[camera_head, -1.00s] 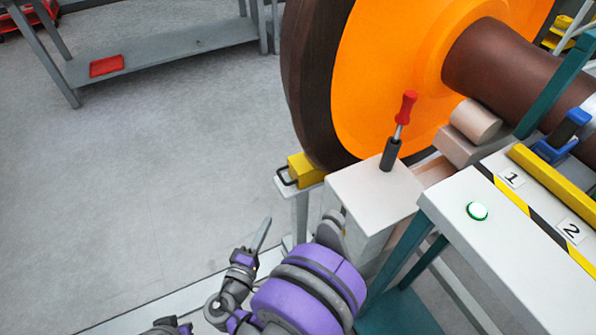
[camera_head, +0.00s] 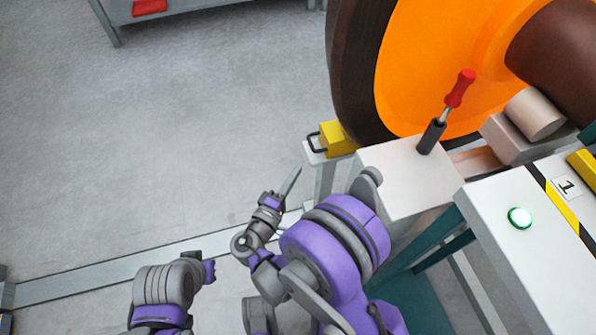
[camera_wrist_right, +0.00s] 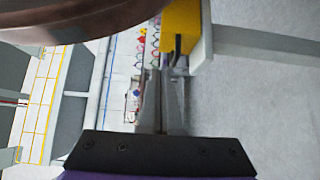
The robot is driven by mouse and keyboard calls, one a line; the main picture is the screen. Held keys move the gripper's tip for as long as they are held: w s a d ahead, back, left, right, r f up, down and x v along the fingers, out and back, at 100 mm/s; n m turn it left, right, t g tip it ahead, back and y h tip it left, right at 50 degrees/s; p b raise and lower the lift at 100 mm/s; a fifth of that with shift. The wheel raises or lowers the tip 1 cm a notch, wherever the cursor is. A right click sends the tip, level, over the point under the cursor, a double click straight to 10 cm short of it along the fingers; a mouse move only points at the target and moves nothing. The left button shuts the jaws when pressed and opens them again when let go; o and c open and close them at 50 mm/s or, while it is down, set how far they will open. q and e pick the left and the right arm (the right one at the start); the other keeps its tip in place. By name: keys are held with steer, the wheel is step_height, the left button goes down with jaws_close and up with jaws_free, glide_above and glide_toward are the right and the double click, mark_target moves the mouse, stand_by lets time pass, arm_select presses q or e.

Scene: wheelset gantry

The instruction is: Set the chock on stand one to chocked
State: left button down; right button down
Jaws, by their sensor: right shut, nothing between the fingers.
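The yellow chock (camera_head: 338,138) with a dark wire handle sits on a narrow pale post beside the wheel (camera_head: 352,70), close to its lower rim. It also shows in the right wrist view (camera_wrist_right: 181,22), at the top beside the brown wheel edge (camera_wrist_right: 80,18). My right gripper (camera_head: 292,178) is shut and empty, in front of and below the chock, apart from it in the head view. In the right wrist view its fingers (camera_wrist_right: 162,85) point up toward the chock's handle. A purple and grey part of my left arm (camera_head: 165,290) shows at the lower left; its fingers are not visible.
A red-handled lever (camera_head: 447,110) rises from a pale block (camera_head: 400,175) right of the chock. A panel (camera_head: 490,205) with a lit green button (camera_head: 520,218) and label 1 stands at right. Open floor (camera_head: 190,130) lies left.

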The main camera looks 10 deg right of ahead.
mark_target(335, 143)
steer(key=x, duration=0.3)
steer(key=d+x, duration=0.1)
steer(key=x, duration=0.2)
steer(key=s+b+x, duration=0.1)
steer(key=x, duration=0.2)
steer(key=shift+d, duration=0.45)
steer(key=shift+w+d, duration=0.2)
steer(key=shift+d, duration=0.4)
steer(key=shift+d, duration=0.1)
steer(key=shift+w+d+b, duration=0.15)
steer(key=shift+d, duration=0.65)
steer(key=shift+w+d+b, duration=0.15)
steer(key=shift+d, duration=0.6)
steer(key=shift+a, duration=0.1)
